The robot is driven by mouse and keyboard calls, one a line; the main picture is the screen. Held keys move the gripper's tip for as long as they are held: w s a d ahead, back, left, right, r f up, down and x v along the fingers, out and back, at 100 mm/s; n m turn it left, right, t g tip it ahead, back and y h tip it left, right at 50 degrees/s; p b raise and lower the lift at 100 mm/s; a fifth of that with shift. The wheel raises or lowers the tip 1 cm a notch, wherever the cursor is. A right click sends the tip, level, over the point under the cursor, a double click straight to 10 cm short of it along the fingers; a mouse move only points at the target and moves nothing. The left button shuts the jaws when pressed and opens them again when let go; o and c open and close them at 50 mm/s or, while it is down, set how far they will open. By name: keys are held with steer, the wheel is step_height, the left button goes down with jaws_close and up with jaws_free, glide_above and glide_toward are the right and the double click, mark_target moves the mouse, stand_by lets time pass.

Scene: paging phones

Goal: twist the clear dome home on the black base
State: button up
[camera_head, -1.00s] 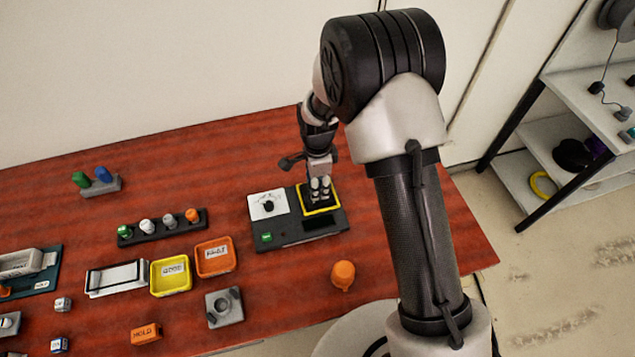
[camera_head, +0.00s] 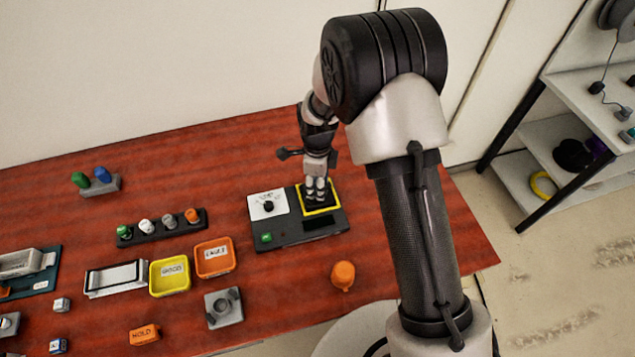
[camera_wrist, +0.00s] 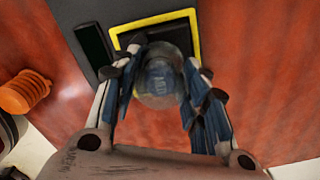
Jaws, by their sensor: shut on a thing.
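My gripper (camera_wrist: 158,88) is shut on the clear dome (camera_wrist: 157,82), a rounded see-through piece between its fingers in the wrist view. The dome is over the black base (camera_wrist: 180,27), which sits inside a yellow square frame (camera_wrist: 196,50). In the head view my gripper (camera_head: 316,190) points down over the yellow-framed spot (camera_head: 335,205) at the right end of a dark box. The fingers hide the dome in the head view. I cannot tell how far the dome is seated on the base.
The dark box (camera_head: 280,238) has a white dial panel (camera_head: 268,204) and a green button (camera_head: 266,237). An orange ribbed piece (camera_head: 343,274) stands in front. Yellow (camera_head: 170,292) and orange (camera_head: 215,275) trays and a peg rack (camera_head: 160,232) lie left. Table to the right is clear.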

steer(key=shift+m, duration=0.3)
steer(key=shift+c, duration=0.5)
steer(key=o, duration=1.1)
steer(key=shift+o, duration=0.2)
steer(key=shift+o, duration=1.2)
steer(key=shift+r+p, duration=1.95)
steer(key=shift+r, duration=1.1)
